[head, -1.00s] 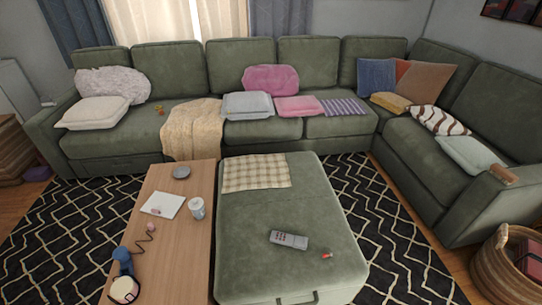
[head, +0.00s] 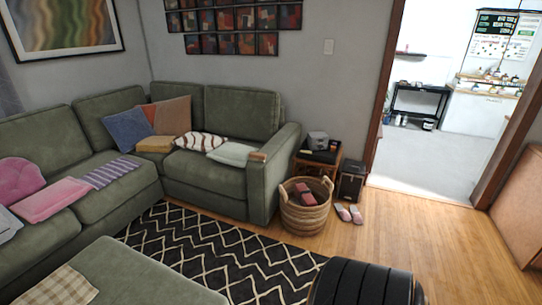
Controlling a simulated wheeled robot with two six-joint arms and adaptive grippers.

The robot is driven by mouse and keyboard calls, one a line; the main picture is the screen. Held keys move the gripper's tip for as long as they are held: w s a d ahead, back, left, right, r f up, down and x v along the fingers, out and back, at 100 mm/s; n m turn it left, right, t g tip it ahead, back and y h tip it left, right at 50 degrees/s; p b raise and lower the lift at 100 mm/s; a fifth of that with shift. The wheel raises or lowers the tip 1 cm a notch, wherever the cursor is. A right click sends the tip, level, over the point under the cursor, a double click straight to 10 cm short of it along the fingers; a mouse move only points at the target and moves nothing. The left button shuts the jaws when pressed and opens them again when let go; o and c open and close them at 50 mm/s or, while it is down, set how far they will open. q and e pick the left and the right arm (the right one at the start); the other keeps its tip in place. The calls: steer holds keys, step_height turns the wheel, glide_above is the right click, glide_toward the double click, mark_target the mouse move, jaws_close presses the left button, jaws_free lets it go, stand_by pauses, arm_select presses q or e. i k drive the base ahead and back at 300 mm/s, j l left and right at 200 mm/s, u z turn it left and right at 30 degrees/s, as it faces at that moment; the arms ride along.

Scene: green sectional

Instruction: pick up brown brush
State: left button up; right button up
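A small brown object (head: 258,157), which may be the brown brush, lies on the top of the sofa's right armrest (head: 285,140), near its front end. It is too small to make out bristles or a handle. Neither of my grippers shows in the head view.
A woven basket (head: 305,212) with reddish items stands beside the armrest. Slippers (head: 349,214) lie on the wood floor. A small side table (head: 318,160) is behind. The ottoman (head: 130,275) is at lower left, a black ribbed object (head: 360,284) at the bottom. Floor at right is clear.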

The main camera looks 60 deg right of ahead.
mark_target(260, 157)
steer(key=z, duration=5)
steer(key=u, duration=3.2)
steer(key=i+l+z, duration=0.15)
steer(key=i+l, duration=0.2)
steer(key=i+l+z, duration=0.1)
steer(key=i+l, duration=0.15)
steer(key=i, duration=0.3)
steer(key=i+l+z, duration=0.15)
steer(key=i, duration=0.35)
steer(key=l, duration=0.05)
